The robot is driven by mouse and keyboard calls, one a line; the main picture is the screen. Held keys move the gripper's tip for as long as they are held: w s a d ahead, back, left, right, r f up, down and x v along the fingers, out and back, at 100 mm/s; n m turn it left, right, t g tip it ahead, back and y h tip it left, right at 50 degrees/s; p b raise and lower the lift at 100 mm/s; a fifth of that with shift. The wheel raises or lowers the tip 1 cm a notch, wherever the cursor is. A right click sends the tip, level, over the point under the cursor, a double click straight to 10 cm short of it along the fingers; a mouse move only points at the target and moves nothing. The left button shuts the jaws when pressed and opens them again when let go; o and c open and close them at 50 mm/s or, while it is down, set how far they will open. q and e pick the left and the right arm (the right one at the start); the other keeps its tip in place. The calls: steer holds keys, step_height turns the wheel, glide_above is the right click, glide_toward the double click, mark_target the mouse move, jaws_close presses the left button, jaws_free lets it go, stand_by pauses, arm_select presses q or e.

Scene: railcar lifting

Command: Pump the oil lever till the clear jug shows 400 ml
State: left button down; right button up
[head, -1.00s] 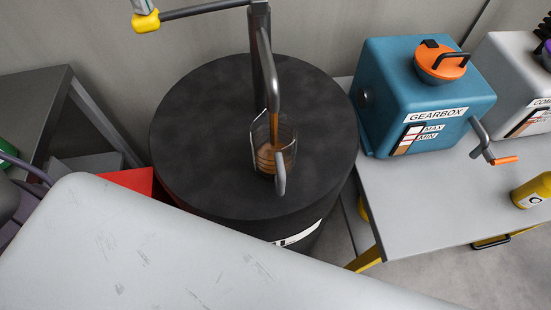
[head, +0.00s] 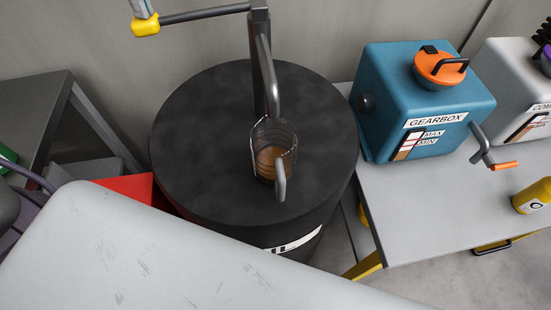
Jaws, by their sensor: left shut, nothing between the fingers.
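The clear jug (head: 263,137) stands on the black drum (head: 205,130) under the pump's curved spout (head: 272,80). Brown oil (head: 268,158) fills its lower part; I cannot read any marks. No oil stream shows at the spout. The pump lever (head: 205,13) reaches left from the pump post to a yellow end (head: 145,25). My left gripper (head: 140,9) is shut with nothing between its fingers, at the top edge of the head view, just above and against the yellow end. Most of it is cut off. My right gripper is not in view.
A blue gearbox tank (head: 418,100) with an orange cap and crank stands on the grey table (head: 420,215) at right. A yellow bottle (head: 532,196) and a grey tank (head: 515,90) stand farther right. A dark bench (head: 35,105) is at left.

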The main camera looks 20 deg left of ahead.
arm_select(q)
step_height(320, 180, up, 8)
steer(key=p, duration=0.4)
steer(key=shift+f+p, duration=0.15)
steer(key=shift+p, duration=0.25)
steer(key=shift+f, duration=0.1)
steer(key=shift+d+f+b, duration=0.1)
steer(key=shift+f+b, duration=4.35)
steer(key=shift+f, duration=0.75)
step_height(320, 180, up, 11)
steer(key=p, duration=0.8)
steer(key=shift+f, duration=0.2)
steer(key=shift+f, duration=0.15)
